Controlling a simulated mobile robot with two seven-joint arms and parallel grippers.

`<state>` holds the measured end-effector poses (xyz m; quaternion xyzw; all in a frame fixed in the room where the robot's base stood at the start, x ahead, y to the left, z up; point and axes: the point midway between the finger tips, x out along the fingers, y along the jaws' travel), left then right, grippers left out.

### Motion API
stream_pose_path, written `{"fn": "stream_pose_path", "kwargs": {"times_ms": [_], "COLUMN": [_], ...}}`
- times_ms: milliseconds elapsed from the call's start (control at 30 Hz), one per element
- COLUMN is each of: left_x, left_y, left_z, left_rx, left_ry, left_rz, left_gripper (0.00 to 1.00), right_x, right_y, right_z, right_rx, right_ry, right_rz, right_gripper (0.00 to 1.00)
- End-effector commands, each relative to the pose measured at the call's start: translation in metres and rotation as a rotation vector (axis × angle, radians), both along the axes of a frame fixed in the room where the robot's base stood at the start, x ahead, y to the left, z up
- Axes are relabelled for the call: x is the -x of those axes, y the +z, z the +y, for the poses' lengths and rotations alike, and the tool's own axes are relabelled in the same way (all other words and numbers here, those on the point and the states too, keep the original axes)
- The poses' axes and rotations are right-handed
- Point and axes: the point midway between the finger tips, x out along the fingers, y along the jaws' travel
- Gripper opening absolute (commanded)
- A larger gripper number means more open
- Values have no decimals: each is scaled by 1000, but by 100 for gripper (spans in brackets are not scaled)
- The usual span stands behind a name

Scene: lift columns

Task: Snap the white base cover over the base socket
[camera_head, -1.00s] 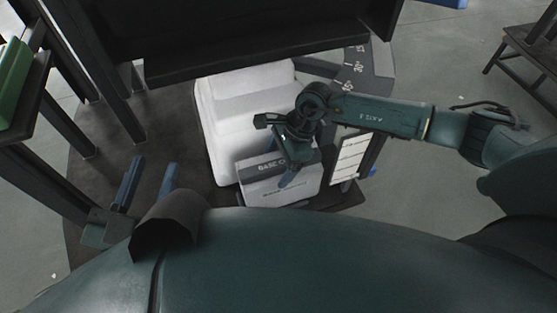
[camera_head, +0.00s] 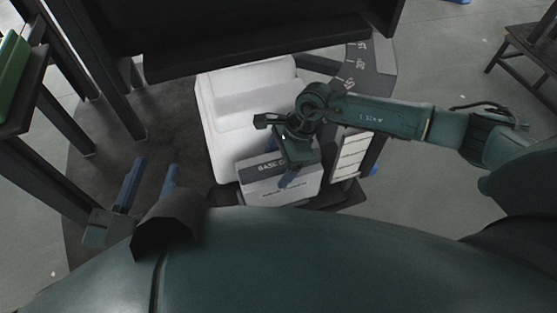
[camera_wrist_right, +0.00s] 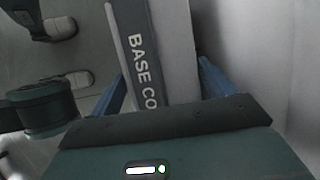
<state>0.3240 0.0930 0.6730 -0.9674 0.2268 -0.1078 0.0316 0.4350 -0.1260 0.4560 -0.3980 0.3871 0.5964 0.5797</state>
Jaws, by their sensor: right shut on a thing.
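A white and grey box-like piece lettered "BASE CO…" (camera_head: 278,187) stands in front of a larger white stepped body (camera_head: 245,105). I take the lettered piece for the base cover's, but cannot confirm it. My right gripper (camera_head: 291,178) comes down over its top and is shut on it. In the right wrist view the lettered piece (camera_wrist_right: 150,50) stands between the two blue fingers. My left gripper (camera_head: 148,185) is open and empty at the lower left, its blue fingers apart, away from the white body. I cannot make out the base socket.
A dark shelf or beam (camera_head: 250,45) hangs over the back of the white body. Dark posts (camera_head: 95,75) stand at left, near a green item (camera_head: 12,72). A white lined panel (camera_head: 350,155) is right of the lettered piece. A dark chair (camera_head: 525,45) stands far right.

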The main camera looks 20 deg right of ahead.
Motion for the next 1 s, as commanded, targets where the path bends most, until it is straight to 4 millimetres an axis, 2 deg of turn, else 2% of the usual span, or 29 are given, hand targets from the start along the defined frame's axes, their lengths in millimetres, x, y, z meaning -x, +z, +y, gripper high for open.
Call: {"fn": "stream_pose_path", "kwargs": {"times_ms": [667,700,900,1000], "left_x": [0,0,0,0], "left_y": [0,0,0,0], "left_z": [0,0,0,0], "left_rx": [1,1,1,1], "left_ry": [0,0,0,-1], "left_rz": [-2,-2,-2,-2], "left_gripper": [36,36,36,36], "right_x": [0,0,0,0], "right_y": [-1,-1,-1,-1], "right_z": [0,0,0,0], "right_rx": [1,1,1,1], "right_ry": [1,1,0,0], "right_rz": [-1,-1,-1,0], "right_gripper": [27,82,98,100]}}
